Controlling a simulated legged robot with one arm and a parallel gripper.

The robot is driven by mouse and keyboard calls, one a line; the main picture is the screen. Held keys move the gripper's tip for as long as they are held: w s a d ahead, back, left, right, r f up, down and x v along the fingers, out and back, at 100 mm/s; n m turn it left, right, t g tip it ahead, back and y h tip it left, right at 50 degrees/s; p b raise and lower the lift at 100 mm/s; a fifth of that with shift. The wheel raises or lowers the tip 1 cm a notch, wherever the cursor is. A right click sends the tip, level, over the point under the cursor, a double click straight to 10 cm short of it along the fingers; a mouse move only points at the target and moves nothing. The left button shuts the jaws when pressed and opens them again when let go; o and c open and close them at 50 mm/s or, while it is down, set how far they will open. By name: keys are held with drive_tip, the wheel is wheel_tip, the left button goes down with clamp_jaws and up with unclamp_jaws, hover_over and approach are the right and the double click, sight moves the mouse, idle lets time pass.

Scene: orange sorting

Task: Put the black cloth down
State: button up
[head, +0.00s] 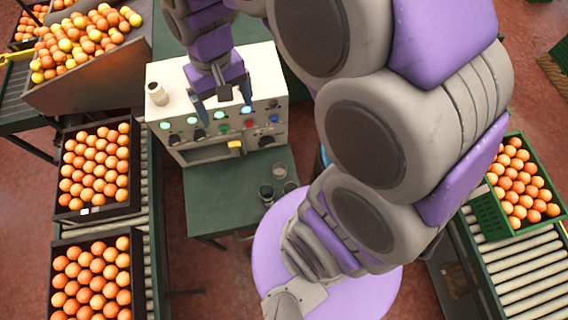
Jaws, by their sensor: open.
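My gripper (222,108) is open, with its two dark fingers apart and pointing down. It is over the top and front edge of a beige control box (270,68). I cannot make out a black cloth in this view. A small dark patch shows between the fingers, but I cannot tell what it is. My arm hides part of the scene to the right of the box.
The box stands on a green table (215,205) with several small jars near its front right. Orange crates (64,205) stand on a roller conveyor (147,230) at left. A green crate (489,213) sits on rollers at right. The table's front left is clear.

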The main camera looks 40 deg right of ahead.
drive_tip(key=s+d+f, duration=0.1)
drive_tip(key=s+d, duration=0.1)
drive_tip(key=s, duration=1.6)
drive_tip(key=shift+f+n+g, duration=0.3)
drive_tip(key=shift+g, duration=0.1)
drive_tip(key=shift+f, duration=0.1)
wheel_tip(320, 180, down, 8)
drive_tip(key=b, duration=0.8)
